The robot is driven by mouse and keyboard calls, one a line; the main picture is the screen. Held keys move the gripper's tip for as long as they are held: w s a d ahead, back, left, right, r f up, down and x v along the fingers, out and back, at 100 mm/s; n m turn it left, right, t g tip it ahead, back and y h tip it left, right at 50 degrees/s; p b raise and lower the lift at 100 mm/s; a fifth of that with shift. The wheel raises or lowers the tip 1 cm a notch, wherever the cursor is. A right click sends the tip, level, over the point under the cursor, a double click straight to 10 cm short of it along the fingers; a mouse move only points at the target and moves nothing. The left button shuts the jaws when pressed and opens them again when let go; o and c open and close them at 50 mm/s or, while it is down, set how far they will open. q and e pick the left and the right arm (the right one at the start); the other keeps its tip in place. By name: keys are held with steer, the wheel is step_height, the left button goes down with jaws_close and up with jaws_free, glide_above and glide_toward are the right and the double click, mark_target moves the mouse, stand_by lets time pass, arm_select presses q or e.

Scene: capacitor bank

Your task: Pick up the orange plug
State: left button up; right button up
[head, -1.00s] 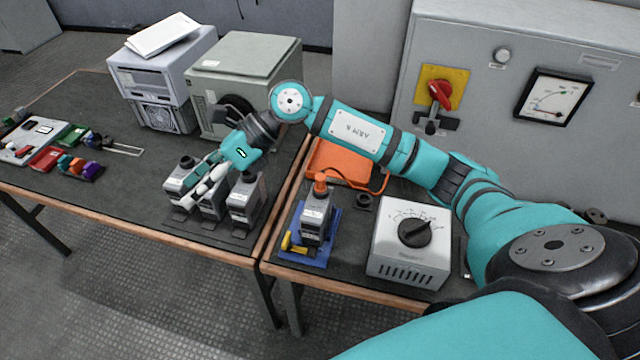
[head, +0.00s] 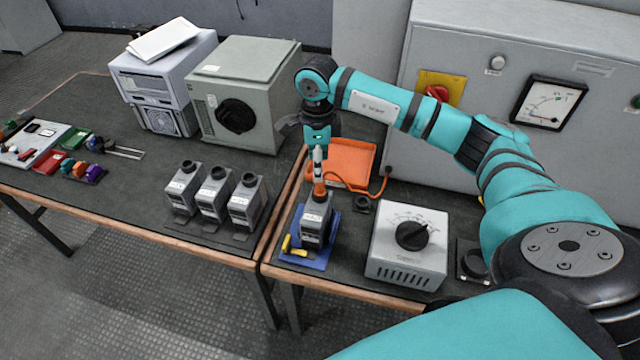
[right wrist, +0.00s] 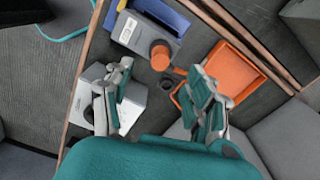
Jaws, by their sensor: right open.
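The orange plug (head: 320,189) sits upright on top of a grey capacitor (head: 315,217) that stands on a blue mat (head: 333,228). In the right wrist view, the plug (right wrist: 160,54) shows as an orange disc ahead of and between the fingers. My right gripper (head: 318,158) points down above the plug; in its wrist view it (right wrist: 160,80) is open and empty. In the head view its fingers partly overlap the plug's top, and I cannot tell whether they touch it. My left gripper is not in view.
An orange tray (head: 374,160) lies behind, with an orange cable (head: 360,190) beside it. A grey dial box (head: 408,246) stands right of the mat. A yellow-handled tool (head: 292,247) lies on the mat. Several grey capacitors stand on the left table.

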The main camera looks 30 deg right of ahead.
mark_target(320, 185)
step_height(320, 185, down, 3)
steer(key=shift+r, duration=0.1)
steer(key=f+p, duration=0.1)
steer(key=f, duration=0.1)
steer(key=f+p, duration=0.1)
steer(key=f, duration=0.1)
steer(key=shift+s+d, duration=0.1)
steer(key=shift+d, duration=0.1)
steer(key=shift+f+p, duration=0.3)
steer(key=shift+f, duration=0.35)
jaws_close()
